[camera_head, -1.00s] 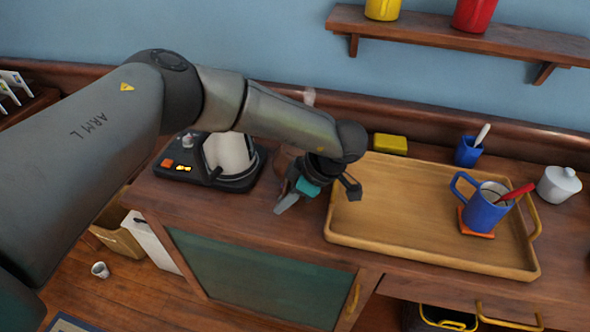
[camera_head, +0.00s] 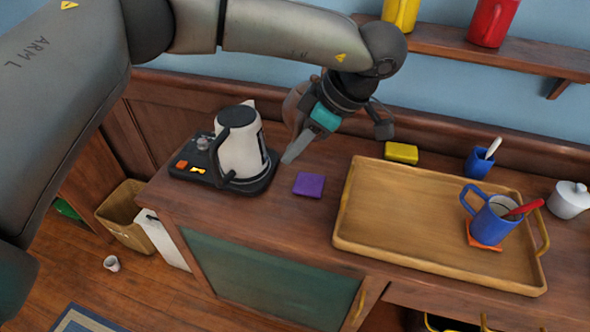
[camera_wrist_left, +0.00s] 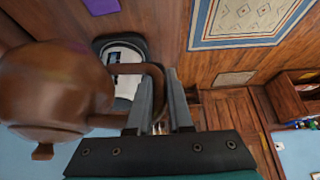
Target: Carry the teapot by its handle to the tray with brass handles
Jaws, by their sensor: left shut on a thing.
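The brown teapot (camera_wrist_left: 55,90) fills the left of the left wrist view, its handle reaching between my gripper's fingers. In the head view, the teapot (camera_head: 295,106) shows only in part behind my left gripper (camera_head: 292,154). That gripper is shut on the teapot's handle and appears to hold it above the counter; its fingers also show in the left wrist view (camera_wrist_left: 161,100). The wooden tray with brass handles (camera_head: 385,256) lies on the counter to the right of the gripper. A blue mug (camera_head: 490,222) with a red utensil stands in its right part, on an orange coaster (camera_head: 483,243).
A white kettle (camera_head: 238,152) on a black base stands left of the gripper. A purple square (camera_head: 309,185) lies on bare counter below it. A yellow block (camera_head: 401,152), blue cup (camera_head: 479,163) and white lidded pot (camera_head: 568,200) stand around the tray. The tray's left and middle are clear.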

